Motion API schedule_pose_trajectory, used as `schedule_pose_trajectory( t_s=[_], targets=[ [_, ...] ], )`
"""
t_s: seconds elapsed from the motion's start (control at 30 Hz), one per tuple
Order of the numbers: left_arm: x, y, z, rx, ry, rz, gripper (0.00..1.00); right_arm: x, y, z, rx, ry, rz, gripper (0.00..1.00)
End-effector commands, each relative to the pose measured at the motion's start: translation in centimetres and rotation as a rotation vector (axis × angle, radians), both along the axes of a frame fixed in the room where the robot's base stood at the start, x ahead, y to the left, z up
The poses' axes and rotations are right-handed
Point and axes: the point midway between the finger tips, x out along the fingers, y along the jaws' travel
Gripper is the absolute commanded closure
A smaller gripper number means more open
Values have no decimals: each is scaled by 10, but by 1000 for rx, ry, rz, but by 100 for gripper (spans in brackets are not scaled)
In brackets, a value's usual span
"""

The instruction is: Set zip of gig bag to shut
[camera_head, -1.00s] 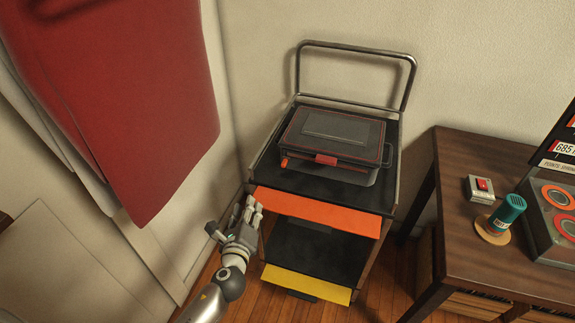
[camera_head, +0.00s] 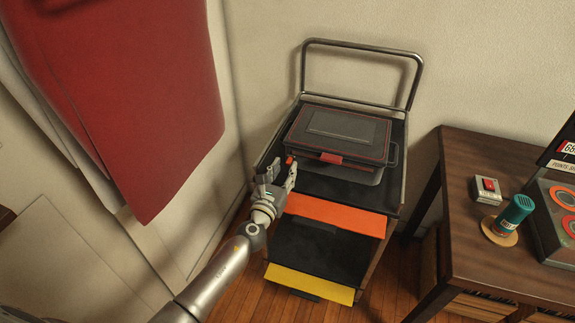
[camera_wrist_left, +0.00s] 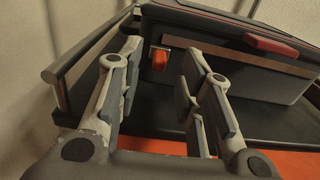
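The gig bag (camera_head: 337,137) is a dark grey case with red piping, lying on the top shelf of a cart. A small orange tab (camera_head: 290,159), perhaps the zip pull, sits at the left end of its front. A red tab (camera_head: 331,158) is at the middle of the front edge. My left gripper (camera_head: 280,168) is open and empty, just in front of the bag's left front corner. In the left wrist view the orange tab (camera_wrist_left: 160,60) shows between the spread fingers, beyond them, with a brown strip (camera_wrist_left: 235,50) running right from near it. My right gripper is out of view.
The cart has an orange front panel (camera_head: 334,214), a yellow one (camera_head: 309,283) below, and a metal handle (camera_head: 362,47) behind. A red cloth (camera_head: 150,130) hangs at left. A wooden table (camera_head: 475,235) at right holds a switch box (camera_head: 486,190) and a teal cylinder (camera_head: 512,214).

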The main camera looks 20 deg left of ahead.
Motion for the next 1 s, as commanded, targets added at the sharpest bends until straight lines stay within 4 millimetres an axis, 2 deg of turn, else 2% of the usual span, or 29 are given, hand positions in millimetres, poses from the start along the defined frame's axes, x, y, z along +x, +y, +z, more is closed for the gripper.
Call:
schedule_pose_trajectory(
  t_s=[0.03,0.2,0.6,0.87,1.0],
  targets=[
    [9,-1,0,-2,-2,0,66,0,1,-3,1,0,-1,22],
    [27,-1,-1,-3,-1,1,66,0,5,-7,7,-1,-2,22],
    [33,-1,0,-3,0,0,66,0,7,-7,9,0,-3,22],
    [33,-1,0,-3,1,0,100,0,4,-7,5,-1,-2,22],
    [33,-1,0,-3,1,0,100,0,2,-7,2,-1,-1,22]
  ],
)
